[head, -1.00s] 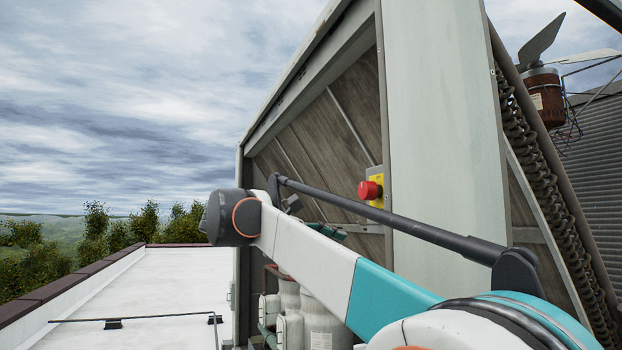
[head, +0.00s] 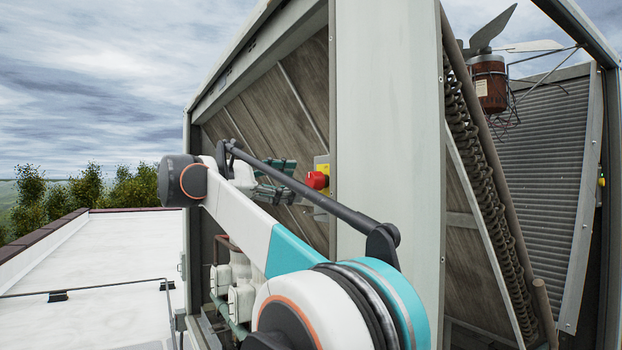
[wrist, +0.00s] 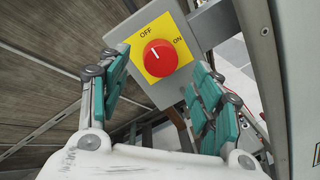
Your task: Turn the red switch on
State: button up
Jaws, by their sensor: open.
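The red switch (wrist: 160,58) is a round knob on a yellow plate (wrist: 178,36) marked OFF and ON, fixed to a grey box (wrist: 128,33). The white mark on the knob points to the upper left, toward OFF. The switch also shows in the head view (head: 317,180), beside the pale post. My gripper (wrist: 160,72) is open and empty, with one teal-padded finger on each side of the knob in the picture. In the head view my gripper (head: 278,178) is just left of the switch. Whether a finger touches the knob I cannot tell.
A wide pale post (head: 390,120) stands right of the switch. Slatted panels (head: 285,105) lie behind my gripper. White canisters (head: 240,300) stand low inside the frame. A fan (head: 489,80) and a coil sit to the right. The white roof (head: 90,265) at left is mostly clear.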

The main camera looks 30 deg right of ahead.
aim_at(309, 181)
jog(key=d, duration=0.3)
jog(key=d+p, duration=0.1)
jog(key=d, duration=0.1)
jog(key=shift+s+d, duration=0.2)
jog(key=shift+d, duration=0.2)
jog(key=c, duration=1.1)
